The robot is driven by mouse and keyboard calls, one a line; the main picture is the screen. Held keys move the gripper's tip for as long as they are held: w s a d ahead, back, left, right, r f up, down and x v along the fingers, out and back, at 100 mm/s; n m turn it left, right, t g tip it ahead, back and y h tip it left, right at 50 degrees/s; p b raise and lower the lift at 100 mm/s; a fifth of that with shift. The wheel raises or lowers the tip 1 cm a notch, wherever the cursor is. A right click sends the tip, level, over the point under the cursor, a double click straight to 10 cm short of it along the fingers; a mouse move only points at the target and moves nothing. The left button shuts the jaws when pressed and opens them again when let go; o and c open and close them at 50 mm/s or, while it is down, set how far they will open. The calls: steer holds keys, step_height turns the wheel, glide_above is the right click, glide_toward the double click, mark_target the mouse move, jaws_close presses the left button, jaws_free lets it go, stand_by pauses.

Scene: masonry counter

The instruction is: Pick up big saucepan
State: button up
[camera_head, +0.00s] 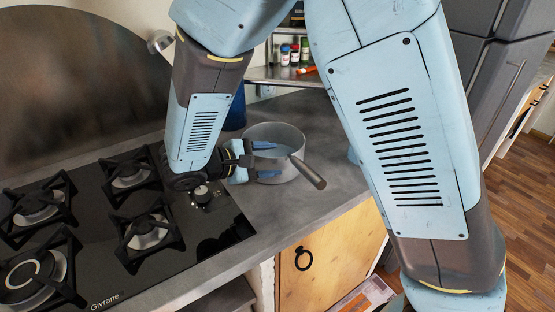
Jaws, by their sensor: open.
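The big saucepan (283,170) is a grey metal pot standing upright on the grey counter, right of the hob. Its brown handle (310,174) points toward the front right, near the counter's edge. My gripper (268,161) is open at the pot's left side. Its blue fingers point right, one overlapping the pot's opening and one in front of its near left wall. I cannot tell whether they touch the pot. My arm hides part of the counter behind it.
The black gas hob (105,237) with several burners lies to the left. A blue container (237,110) stands behind the gripper. Small jars (294,54) sit on a shelf at the back. The counter (235,202) is bare in front of the pot. A wooden cabinet door (330,257) is below.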

mark_target(285, 159)
steer(key=shift+s+d+x, duration=0.1)
steer(key=shift+x, duration=1.15)
steer(key=shift+s+d+x, duration=0.15)
steer(key=shift+x, duration=1.15)
steer(key=shift+r, duration=0.1)
steer(key=shift+c, duration=0.4)
jaws_close()
